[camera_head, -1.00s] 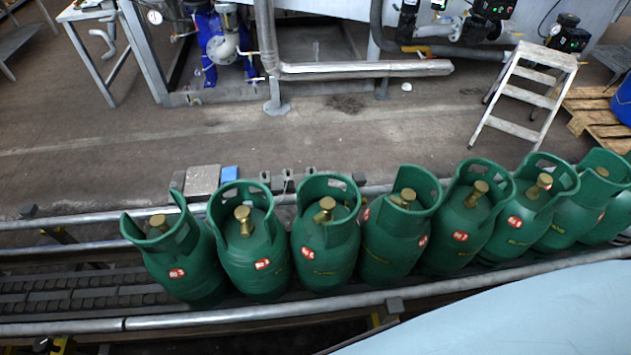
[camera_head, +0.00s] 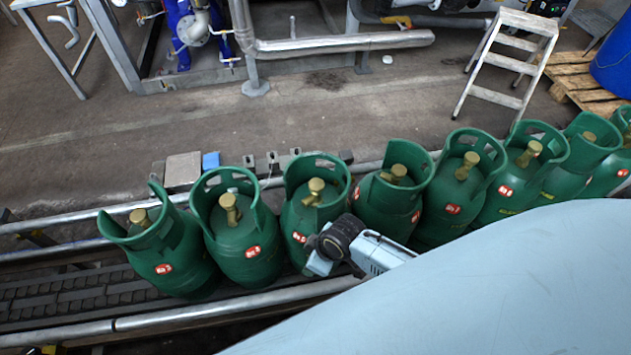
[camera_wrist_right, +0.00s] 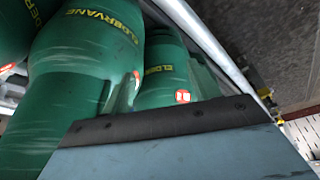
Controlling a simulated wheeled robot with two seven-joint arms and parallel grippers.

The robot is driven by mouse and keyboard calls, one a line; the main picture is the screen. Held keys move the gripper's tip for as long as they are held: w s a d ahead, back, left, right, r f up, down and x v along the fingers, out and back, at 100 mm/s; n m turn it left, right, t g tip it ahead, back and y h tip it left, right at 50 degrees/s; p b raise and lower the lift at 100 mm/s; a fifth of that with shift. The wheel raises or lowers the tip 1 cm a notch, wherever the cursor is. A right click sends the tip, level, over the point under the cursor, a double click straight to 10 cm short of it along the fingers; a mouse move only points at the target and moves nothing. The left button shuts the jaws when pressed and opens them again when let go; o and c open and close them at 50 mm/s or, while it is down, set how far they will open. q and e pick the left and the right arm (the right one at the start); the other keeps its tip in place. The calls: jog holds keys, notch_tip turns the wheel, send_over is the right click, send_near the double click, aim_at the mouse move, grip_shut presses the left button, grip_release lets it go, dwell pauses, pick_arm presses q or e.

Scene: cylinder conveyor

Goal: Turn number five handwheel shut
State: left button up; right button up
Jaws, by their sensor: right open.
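Several green gas cylinders stand upright in a row, each with a brass handwheel inside its collar. The leftmost cylinder (camera_head: 172,262), the second (camera_head: 238,248) and the third (camera_head: 300,222) have red-and-white number labels, too small to read surely, so I cannot tell which is number five. Their handwheels are the leftmost (camera_head: 139,217), second (camera_head: 229,208) and third (camera_head: 315,190). My right gripper (camera_head: 318,255) is open, in front of the third cylinder's body and below its handwheel; contact is unclear. The right wrist view shows green cylinders (camera_wrist_right: 75,95) close up, without handwheels. My left gripper is out of view.
The cylinders stand on a dark conveyor (camera_head: 75,297) between metal rails (camera_head: 215,307). A step ladder (camera_head: 505,65), a wooden pallet (camera_head: 575,80) and a blue drum (camera_head: 612,68) stand behind. The floor (camera_head: 270,110) behind the conveyor is mostly clear.

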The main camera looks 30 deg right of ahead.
jog(key=w+a+r+n, duration=0.3)
jog(key=w+r+n, duration=0.3)
jog(key=w+r, duration=0.15)
notch_tip(320, 180, up, 14)
jog(key=n+g+h+b, duration=0.1)
jog(key=n+g+h, duration=0.15)
jog(key=n, duration=0.85)
send_over(316, 185)
jog(key=shift+g, duration=0.25)
notch_tip(316, 185, down, 13)
jog(key=shift+f+b, duration=0.2)
jog(key=shift+b, duration=0.75)
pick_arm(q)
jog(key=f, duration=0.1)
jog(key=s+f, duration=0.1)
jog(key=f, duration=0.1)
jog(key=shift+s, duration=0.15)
pick_arm(e)
jog(key=c, duration=1)
jog(key=shift+o, duration=0.2)
